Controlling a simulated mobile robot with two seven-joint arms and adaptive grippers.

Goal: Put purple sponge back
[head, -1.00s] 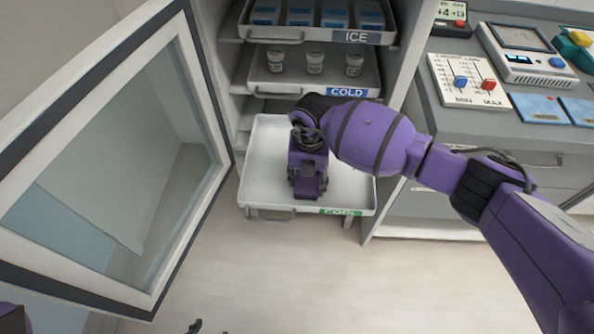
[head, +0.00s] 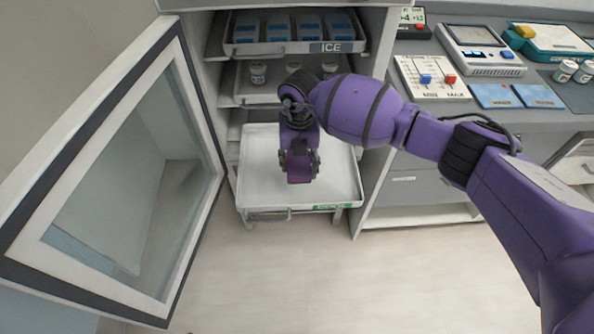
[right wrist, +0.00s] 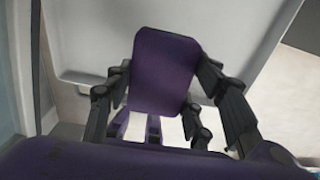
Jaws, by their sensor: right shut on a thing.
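The purple sponge (head: 299,174) is a dark purple block in my right gripper (head: 300,160). In the right wrist view the sponge (right wrist: 165,72) stands between the two black fingers, which are shut on it. In the head view the gripper and sponge are over the white pulled-out tray (head: 335,190) with a green label, low in the open cabinet. The gap between sponge and tray is hard to judge. My left gripper is out of view.
The cabinet's glass door (head: 120,180) stands open at left. Above are the ICE tray (head: 285,48) with blue packs and a shelf tray holding small cups (head: 258,72). A counter with devices (head: 480,50) is at right, with an open drawer (head: 580,165) below. The floor in front is clear.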

